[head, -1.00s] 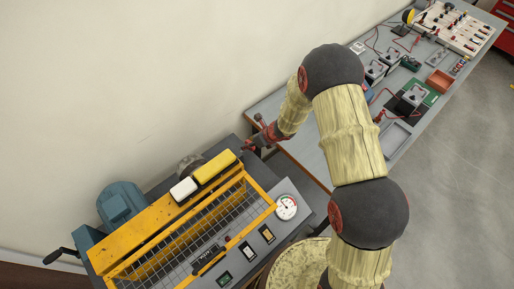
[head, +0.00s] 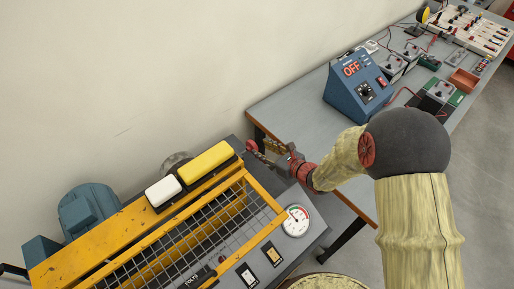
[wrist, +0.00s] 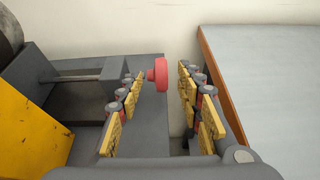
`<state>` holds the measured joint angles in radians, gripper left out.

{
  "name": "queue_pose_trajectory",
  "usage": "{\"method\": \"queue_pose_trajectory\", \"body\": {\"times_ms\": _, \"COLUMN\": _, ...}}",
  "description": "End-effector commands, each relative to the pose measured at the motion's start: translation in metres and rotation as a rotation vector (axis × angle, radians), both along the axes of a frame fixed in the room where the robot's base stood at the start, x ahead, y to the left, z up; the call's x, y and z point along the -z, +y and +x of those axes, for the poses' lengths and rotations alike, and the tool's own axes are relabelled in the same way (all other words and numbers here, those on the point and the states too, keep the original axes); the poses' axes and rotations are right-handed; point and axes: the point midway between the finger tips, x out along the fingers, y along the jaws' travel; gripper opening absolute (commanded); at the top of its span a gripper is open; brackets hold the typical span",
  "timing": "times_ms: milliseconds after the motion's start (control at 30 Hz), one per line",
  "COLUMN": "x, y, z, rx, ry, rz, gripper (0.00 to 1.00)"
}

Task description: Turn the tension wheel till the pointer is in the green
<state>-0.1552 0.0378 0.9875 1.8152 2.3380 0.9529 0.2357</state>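The red tension wheel (wrist: 159,74) shows in the wrist view on the end of a grey shaft. It lies ahead, between the lines of my fingers, nearer the left one, with a gap visible on each side. In the head view the wheel (head: 252,146) is a small red shape at the machine's far right corner, beside my gripper (head: 272,150). My gripper is open, and nothing is held. The round white gauge (head: 296,220) sits on the machine's right end. Its dark pointer points roughly upward, but whether it is in the green is too small to tell.
The yellow machine frame (head: 120,240) with its wire mesh lies left of my gripper. A grey bench (head: 290,110) stands to the right, carrying a blue box reading OFF (head: 357,85). The bench's wooden edge is close to my arm. A plain wall stands behind.

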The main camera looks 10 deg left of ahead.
Motion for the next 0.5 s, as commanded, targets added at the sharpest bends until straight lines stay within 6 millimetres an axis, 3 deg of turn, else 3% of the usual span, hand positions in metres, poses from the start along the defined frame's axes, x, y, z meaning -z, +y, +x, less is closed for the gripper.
{"method": "queue_pose_trajectory", "body": {"times_ms": 500, "x": 0.026, "y": 0.044, "z": 0.038, "rx": -0.001, "ry": -0.003, "rz": 0.001, "gripper": 0.36}}
